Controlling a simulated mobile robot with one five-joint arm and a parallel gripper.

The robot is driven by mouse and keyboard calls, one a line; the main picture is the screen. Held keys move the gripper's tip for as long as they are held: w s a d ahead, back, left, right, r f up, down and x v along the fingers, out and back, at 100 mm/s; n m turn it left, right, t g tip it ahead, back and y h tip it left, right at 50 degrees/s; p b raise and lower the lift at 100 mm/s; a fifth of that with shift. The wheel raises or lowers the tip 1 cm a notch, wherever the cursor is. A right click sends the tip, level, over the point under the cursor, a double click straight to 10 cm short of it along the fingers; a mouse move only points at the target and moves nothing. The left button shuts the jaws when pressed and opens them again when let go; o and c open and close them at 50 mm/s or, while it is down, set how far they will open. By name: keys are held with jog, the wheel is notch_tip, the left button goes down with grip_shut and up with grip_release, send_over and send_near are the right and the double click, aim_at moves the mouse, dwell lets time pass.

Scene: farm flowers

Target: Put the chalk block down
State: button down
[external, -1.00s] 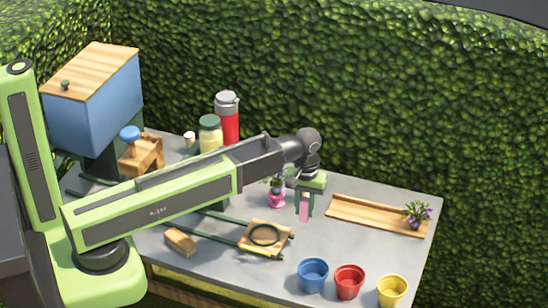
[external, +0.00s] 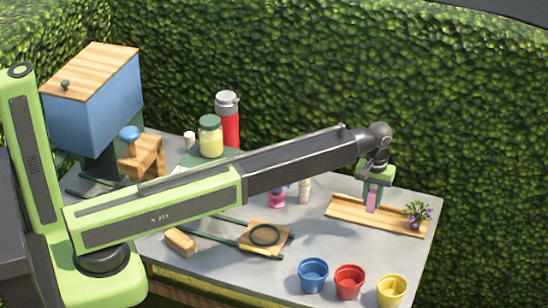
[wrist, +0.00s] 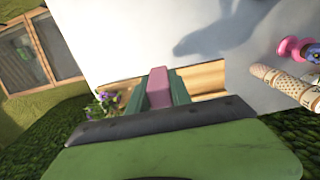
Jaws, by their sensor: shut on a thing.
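The pink chalk block (external: 372,202) is held upright between the fingers of my gripper (external: 374,190), which is shut on it.
A potted purple flower (external: 416,215) stands at the tray's right end. Blue (external: 313,274), red (external: 349,281) and yellow (external: 391,290) pots stand along the front edge.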

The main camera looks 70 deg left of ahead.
jog(key=w+a+f+b, duration=0.1)
jog(key=a, duration=0.1)
jog(key=w+a+f+b, duration=0.1)
jog(key=a+f, duration=0.1)
jog(key=a+f+b, duration=0.1)
jog(key=shift+w+a+f, duration=0.2)
jog(key=shift+w+a, duration=0.2)
jog(key=shift+w+a+f, duration=0.1)
jog(key=shift+w+a, duration=0.05)
jog(key=shift+a, duration=0.35)
notch_tip(320, 180, down, 4)
jog(key=b, duration=0.4)
jog(key=shift+f+b, duration=0.2)
jog(key=shift+b, duration=0.1)
jog(key=shift+r, duration=0.3)
jog(key=shift+f, duration=0.25)
jog(key=c, duration=1.2)
grip_release()
jog(key=shift+r, duration=0.1)
jog(key=shift+o, duration=0.2)
